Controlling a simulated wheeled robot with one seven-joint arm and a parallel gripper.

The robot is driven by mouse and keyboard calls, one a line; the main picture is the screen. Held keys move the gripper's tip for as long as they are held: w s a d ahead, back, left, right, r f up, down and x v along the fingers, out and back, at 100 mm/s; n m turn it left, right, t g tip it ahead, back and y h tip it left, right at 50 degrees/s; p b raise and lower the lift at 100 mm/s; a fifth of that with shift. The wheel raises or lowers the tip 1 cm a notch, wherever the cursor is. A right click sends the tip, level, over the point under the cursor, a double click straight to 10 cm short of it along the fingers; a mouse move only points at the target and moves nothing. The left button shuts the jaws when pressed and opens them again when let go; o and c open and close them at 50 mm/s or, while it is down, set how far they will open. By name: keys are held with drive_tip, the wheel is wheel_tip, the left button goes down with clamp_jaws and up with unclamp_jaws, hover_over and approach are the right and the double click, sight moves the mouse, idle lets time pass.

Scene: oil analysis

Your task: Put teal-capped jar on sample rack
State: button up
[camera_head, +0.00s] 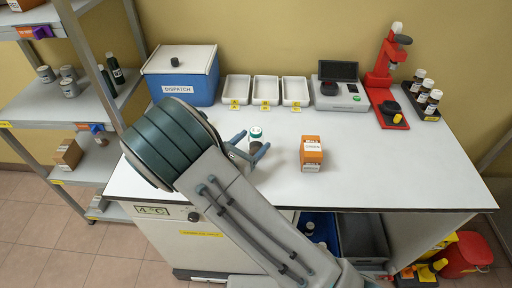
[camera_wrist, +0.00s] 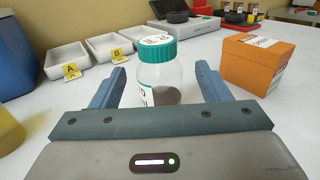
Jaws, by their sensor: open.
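The teal-capped jar (camera_wrist: 161,75) is a clear jar with a white label and dark contents, upright on the white table. In the head view the jar (camera_head: 255,135) is partly hidden by my gripper. My gripper (camera_head: 252,145) is open at table level, with one finger on each side of the jar. In the wrist view my gripper's blue fingers (camera_wrist: 161,82) flank the jar with visible gaps. The sample rack appears to be the dark rack (camera_head: 425,105) at the back right, holding several brown bottles with white caps.
An orange box (camera_head: 311,153) stands right of the jar. White trays (camera_head: 266,91) with yellow tags line the back beside the blue dispatch box (camera_head: 182,76). A grey device (camera_head: 339,92) and a red stand (camera_head: 387,84) stand left of the rack. The table's front right is clear.

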sight(260, 132)
drive_tip(key=p+x, duration=0.1)
drive_tip(key=x, duration=0.3)
drive_tip(key=shift+w+d+f, duration=0.1)
drive_tip(key=shift+w, duration=0.15)
drive_tip(key=c, duration=1.2)
drive_tip(key=shift+r, duration=0.55)
drive_tip(key=r, duration=0.2)
drive_tip(key=r+b, duration=0.1)
drive_tip(key=shift+s+d+r, duration=0.2)
drive_tip(key=shift+s+d, duration=0.05)
drive_tip(key=s+d+r, duration=0.2)
drive_tip(key=d, duration=0.1)
drive_tip(key=s+d+r, duration=0.2)
drive_tip(key=d, duration=0.1)
drive_tip(key=s+d+r+b, duration=0.1)
drive_tip(key=s+d+r, duration=0.1)
drive_tip(key=d, duration=0.1)
drive_tip(key=shift+d+r, duration=0.2)
drive_tip(key=shift+r, duration=0.05)
